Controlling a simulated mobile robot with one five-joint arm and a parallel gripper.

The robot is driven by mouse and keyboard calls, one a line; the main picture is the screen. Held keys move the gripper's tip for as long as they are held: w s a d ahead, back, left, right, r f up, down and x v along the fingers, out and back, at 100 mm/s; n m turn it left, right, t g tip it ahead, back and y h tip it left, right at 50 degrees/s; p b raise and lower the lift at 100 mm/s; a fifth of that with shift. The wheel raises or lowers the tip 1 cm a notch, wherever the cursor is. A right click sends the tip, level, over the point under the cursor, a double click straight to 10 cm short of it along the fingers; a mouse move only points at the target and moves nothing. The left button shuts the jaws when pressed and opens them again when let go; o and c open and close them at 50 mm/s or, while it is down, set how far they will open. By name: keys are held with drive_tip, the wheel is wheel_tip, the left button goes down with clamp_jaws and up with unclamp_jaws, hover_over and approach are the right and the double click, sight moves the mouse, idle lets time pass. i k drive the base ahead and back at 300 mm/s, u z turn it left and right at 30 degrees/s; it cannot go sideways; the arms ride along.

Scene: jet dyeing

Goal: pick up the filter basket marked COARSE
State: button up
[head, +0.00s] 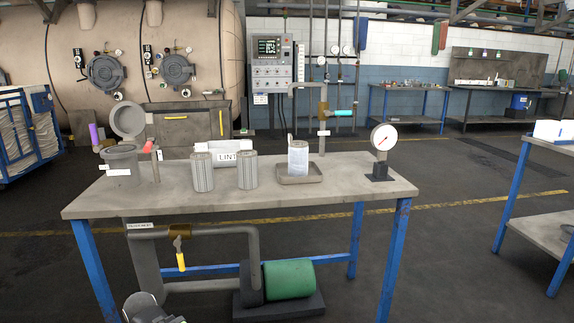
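Two grey ribbed cylinders that look like filter baskets stand upright on the workbench, a left one (202,174) and a right one (247,172), with a small gap between them. A third cylinder (298,160), with a pale wrap or label, stands in a shallow tray (313,177) to their right. I cannot read COARSE on any of them. An open grey strainer housing (122,168) stands at the bench's left end, its round lid tilted up. Part of my arm shows at the bottom edge; my gripper's fingers are not visible.
A white bin marked LINT (229,156) stands behind the two baskets. A pressure gauge (382,142) is at the workbench's (345,186) right end. A pipe with a cyan-handled valve (343,113) rises behind the tray. A green motor (289,279) sits below.

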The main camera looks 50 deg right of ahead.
sight(246, 158)
drive_tip(key=i, duration=1)
drive_tip(key=z, duration=0.05)
